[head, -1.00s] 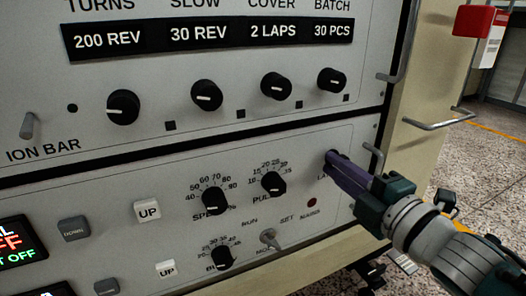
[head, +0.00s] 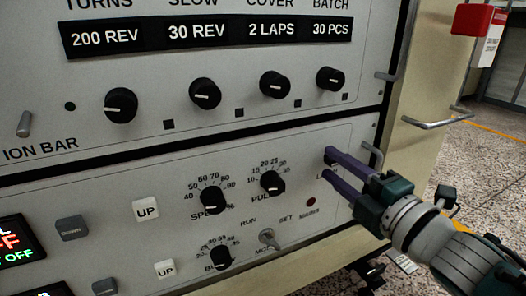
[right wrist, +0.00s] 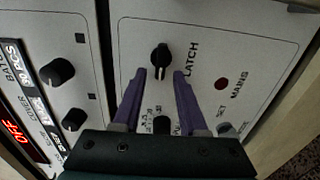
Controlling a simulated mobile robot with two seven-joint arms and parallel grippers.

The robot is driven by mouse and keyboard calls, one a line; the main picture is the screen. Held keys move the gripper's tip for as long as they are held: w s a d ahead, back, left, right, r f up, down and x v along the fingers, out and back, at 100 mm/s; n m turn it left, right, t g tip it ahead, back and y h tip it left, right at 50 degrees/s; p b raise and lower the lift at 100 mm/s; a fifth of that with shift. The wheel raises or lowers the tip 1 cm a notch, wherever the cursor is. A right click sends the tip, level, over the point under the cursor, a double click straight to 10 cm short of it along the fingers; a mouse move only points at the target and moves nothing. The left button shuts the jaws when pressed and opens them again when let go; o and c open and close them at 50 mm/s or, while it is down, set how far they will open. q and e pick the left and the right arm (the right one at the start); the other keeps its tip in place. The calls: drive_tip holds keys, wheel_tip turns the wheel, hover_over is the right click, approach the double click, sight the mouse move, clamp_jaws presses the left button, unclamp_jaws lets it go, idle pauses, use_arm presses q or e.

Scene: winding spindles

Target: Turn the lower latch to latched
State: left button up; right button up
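The latch knob (right wrist: 160,56) is a black pointer knob beside the word LATCH on the lower panel, seen in the right wrist view. Its raised grip runs roughly up and down in that view. In the head view my right gripper's fingers cover the knob's spot, and most of its label is hidden. My right gripper (head: 328,164) has its two purple fingers spread apart at the panel's right end. In the right wrist view its fingertips (right wrist: 160,74) lie to either side, just short of the knob, with nothing between them. My left gripper is not in view.
A red MAINS lamp (right wrist: 221,84) sits near the latch. The PULSE knob (head: 271,182), another dial (head: 214,199) and a toggle switch (head: 268,238) are to the left. A metal handle (head: 374,158) stands out at the panel's right edge, close to my gripper.

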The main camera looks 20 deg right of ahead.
drive_tip(key=shift+s+r, duration=0.1)
drive_tip(key=shift+s, duration=0.2)
drive_tip(key=s+p, duration=0.4)
drive_tip(key=s, duration=0.5)
drive_tip(key=shift+s+d, duration=0.15)
drive_tip(key=shift+d, duration=0.25)
